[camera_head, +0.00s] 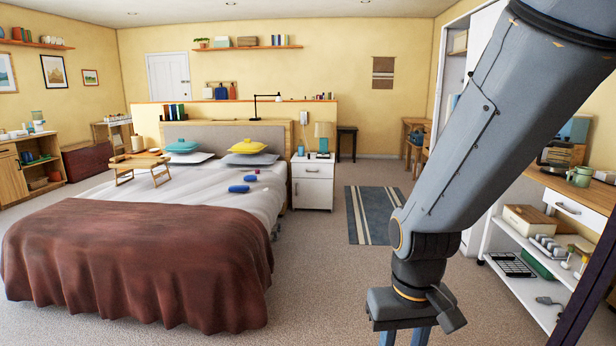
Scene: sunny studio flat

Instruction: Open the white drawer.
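Two white drawer units show. A white nightstand (312,186) stands right of the bed's head, with a drawer front on its upper part and another panel below; both look closed. My gripper (404,338) points down at the bottom edge, over the carpet, away from both units. Its two fingers stand apart where they show, but their tips are cut off by the frame. No object shows between them.
The bed (140,260) with a brown blanket fills the left. A striped rug (372,215) lies on the carpet beyond my arm. The right shelf unit (520,285) holds a box, jars and a coffee maker.

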